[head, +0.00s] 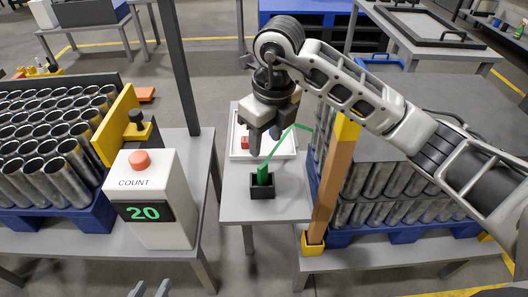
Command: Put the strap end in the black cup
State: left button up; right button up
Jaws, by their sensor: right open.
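The black cup (262,192) is a small square holder on the narrow grey table. A green strap (276,148) runs from the cup up and right to a bend beside my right gripper. Its thicker green lower end (263,176) stands upright inside the cup's opening. My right gripper (265,138) is open above and behind the cup, with its fingers pointing down and nothing seen between them. Only the fingertips of my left gripper (150,291) show at the bottom edge, apart and empty.
A white tray (240,153) with a red item lies behind the cup. A brown post (335,185) and stacked cans (395,190) stand close on the right.

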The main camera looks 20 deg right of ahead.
jog(key=s+a+f+n+g+y, duration=0.1)
jog(key=s+a+n+g+y, duration=0.15)
jog(key=s+a+y, duration=0.75)
jog(key=s+a+r+m+g+y, duration=0.2)
jog(key=s+a+r+m+y, duration=0.15)
jog(key=a+r+y, duration=0.45)
jog(key=w+d+f+m+t+h, duration=0.15)
jog(key=w+d+m+t, duration=0.3)
jog(key=m+t, duration=0.75)
jog(key=w+d+f+m+t+h, duration=0.1)
jog(key=w+d+m+t+h, duration=0.3)
jog(key=m+t, duration=0.75)
jog(key=s+d+f+m+g+h, duration=0.3)
jog(key=f+m, duration=0.2)
jog(key=f, duration=0.2)
jog(key=s+d+f+m+g+h, duration=0.2)
jog(key=s+f+m+g+h, duration=0.1)
jog(key=f, duration=0.4)
jog(key=s+d+f+m+g+h, duration=0.3)
jog(key=s+f+m, duration=0.2)
jog(key=f+m, duration=0.2)
jog(key=shift+d+f, duration=0.3)
